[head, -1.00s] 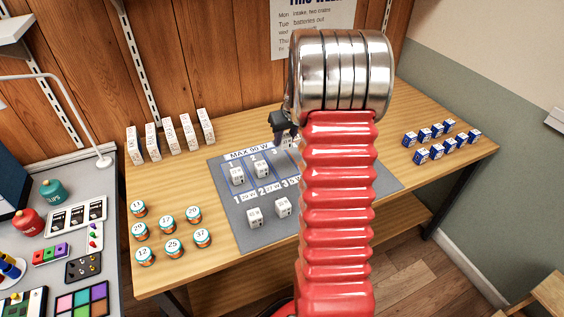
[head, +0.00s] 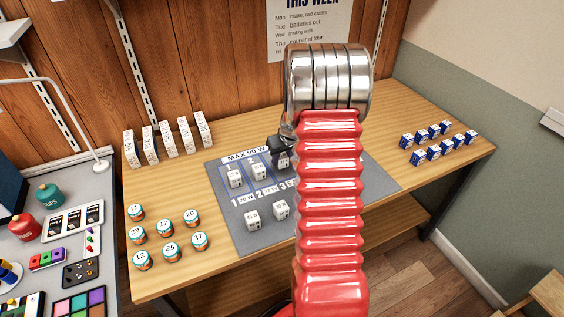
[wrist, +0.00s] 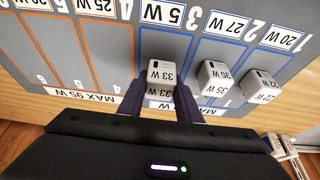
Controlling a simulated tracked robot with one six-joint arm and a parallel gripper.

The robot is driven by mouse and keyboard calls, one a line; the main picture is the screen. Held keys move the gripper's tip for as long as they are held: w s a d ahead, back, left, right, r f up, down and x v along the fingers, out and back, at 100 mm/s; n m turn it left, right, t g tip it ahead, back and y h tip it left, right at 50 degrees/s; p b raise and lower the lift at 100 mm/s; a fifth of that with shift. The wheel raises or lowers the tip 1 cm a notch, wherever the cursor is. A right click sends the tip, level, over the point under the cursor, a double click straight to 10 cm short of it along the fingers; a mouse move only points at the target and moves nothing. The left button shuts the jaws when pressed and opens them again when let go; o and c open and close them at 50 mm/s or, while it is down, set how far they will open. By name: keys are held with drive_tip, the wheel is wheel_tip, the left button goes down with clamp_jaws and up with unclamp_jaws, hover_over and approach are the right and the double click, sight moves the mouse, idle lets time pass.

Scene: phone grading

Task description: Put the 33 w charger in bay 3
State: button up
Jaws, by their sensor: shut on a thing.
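The white 33 W charger (wrist: 161,78) is between the fingers of my gripper (wrist: 160,92) in the wrist view, which is shut on it. In the head view my gripper (head: 279,146) is partly hidden behind my arm. The held charger is over bay 3 (wrist: 165,41), between its blue lines and beside the charger in bay 2; I cannot tell whether it touches the mat. A 35 W charger (wrist: 212,79) stands in bay 2, and another charger (wrist: 262,87) stands in bay 1.
Two more white chargers (head: 252,217) (head: 281,209) stand on the front of the grey mat (head: 225,208). Orange-lined bays lie on the mat's other side, hidden by my arm in the head view. Numbered jars (head: 165,229), white boxes (head: 166,140) and blue boxes (head: 433,152) stand well apart.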

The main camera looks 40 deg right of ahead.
drive_tip(key=shift+f, duration=0.95)
drive_tip(key=shift+f, duration=0.1)
drive_tip(key=o, duration=1.1)
drive_tip(key=shift+v, duration=6.1)
drive_tip(key=shift+a, duration=0.15)
